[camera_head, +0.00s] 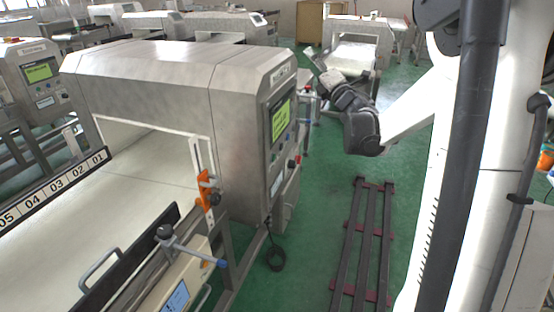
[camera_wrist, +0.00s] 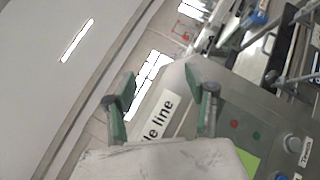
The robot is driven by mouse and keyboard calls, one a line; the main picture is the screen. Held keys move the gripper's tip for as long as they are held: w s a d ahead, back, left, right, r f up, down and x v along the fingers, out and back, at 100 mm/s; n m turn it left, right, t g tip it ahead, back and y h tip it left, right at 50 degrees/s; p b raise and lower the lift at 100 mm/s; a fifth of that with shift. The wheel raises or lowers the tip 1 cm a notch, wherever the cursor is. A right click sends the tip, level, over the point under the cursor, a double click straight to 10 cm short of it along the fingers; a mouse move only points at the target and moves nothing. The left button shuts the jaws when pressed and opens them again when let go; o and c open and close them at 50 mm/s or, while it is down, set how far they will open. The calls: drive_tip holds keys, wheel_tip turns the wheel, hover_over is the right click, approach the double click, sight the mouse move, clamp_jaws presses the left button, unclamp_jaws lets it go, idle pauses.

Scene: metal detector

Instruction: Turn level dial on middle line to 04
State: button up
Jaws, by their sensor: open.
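The front metal detector (camera_head: 165,85) is a grey steel housing with a lit yellow-green screen (camera_head: 280,120) on its right face. A label ending "le line" (camera_wrist: 160,115) shows between my fingers in the wrist view. My gripper (camera_wrist: 165,103) is open and empty, in front of the panel. In the head view my arm's end is right of the housing.
A conveyor (camera_head: 100,200) with a strip numbered 01 to 05 (camera_head: 55,188) runs through the housing. An orange clamp (camera_head: 206,190) and rail stand at its near side. Other machines stand behind and left. Dark rails (camera_head: 365,240) lie on open green floor.

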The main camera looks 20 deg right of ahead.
drive_tip(key=d+f+n+g+y+b, duration=0.3)
drive_tip(key=f+n+y, duration=0.5)
drive_tip(key=f+n, duration=0.65)
drive_tip(key=n+g+y+b, duration=0.2)
drive_tip(key=n+g+y, duration=0.2)
drive_tip(key=n+g, duration=0.3)
approach(295, 166)
drive_tip(key=shift+n+t, duration=0.25)
drive_tip(key=shift+t, duration=0.15)
drive_tip(key=x, duration=0.3)
drive_tip(key=b+x, duration=0.1)
drive_tip(key=x, duration=0.2)
drive_tip(key=f+b+x, duration=0.1)
drive_tip(key=x, duration=0.3)
drive_tip(key=shift+w+d, duration=0.15)
drive_tip(key=shift+w, duration=0.2)
drive_tip(key=c, duration=1.1)
drive_tip(key=shift+b, duration=0.3)
drive_tip(key=shift+c, duration=0.2)
